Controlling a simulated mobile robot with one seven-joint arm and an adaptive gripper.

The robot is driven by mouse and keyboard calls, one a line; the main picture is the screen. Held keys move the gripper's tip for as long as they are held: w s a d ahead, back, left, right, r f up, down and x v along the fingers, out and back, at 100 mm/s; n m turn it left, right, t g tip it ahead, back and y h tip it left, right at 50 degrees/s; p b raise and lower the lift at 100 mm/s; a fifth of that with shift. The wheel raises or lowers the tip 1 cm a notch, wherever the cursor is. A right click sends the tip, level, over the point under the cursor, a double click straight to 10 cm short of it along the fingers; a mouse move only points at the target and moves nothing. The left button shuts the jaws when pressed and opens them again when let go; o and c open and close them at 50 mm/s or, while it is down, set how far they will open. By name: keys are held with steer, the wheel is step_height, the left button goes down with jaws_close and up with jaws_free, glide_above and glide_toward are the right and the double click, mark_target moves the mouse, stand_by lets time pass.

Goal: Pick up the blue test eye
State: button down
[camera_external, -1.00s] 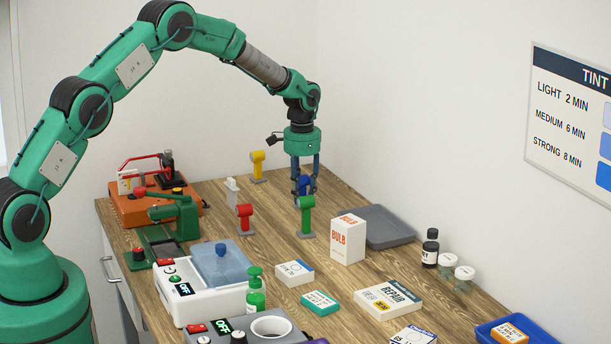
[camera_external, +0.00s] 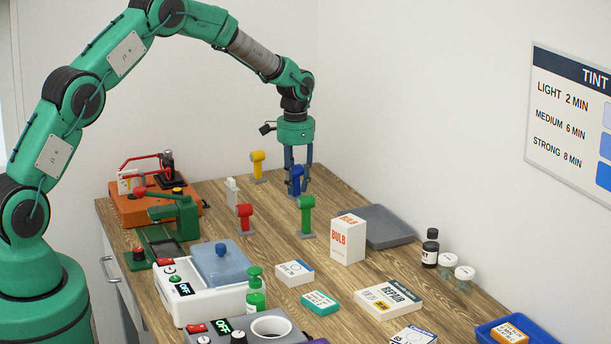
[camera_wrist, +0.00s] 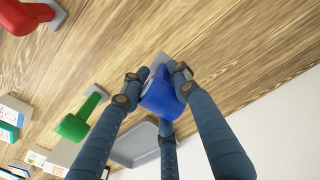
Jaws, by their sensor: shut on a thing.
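The blue test eye (camera_external: 296,182) is between the fingers of my gripper (camera_external: 298,180) over the back part of the wooden table. My gripper is shut on it. In the wrist view the fingers close around the blue head (camera_wrist: 160,95), and part of a grey base shows beyond it. I cannot tell for sure how far its base is from the table.
The green eye (camera_external: 307,215) stands in front, the red eye (camera_external: 244,218) front left, the white one (camera_external: 232,190) left and the yellow one (camera_external: 257,163) behind left. A grey tray (camera_external: 392,236) and a bulb box (camera_external: 348,240) are to the right.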

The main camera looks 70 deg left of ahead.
steer(key=s+d+r+p, duration=0.1)
steer(key=s+d, duration=0.3)
steer(key=s, duration=0.8)
steer(key=shift+s+d+r, duration=0.15)
steer(key=shift+s+d, duration=0.2)
steer(key=shift+d, duration=0.05)
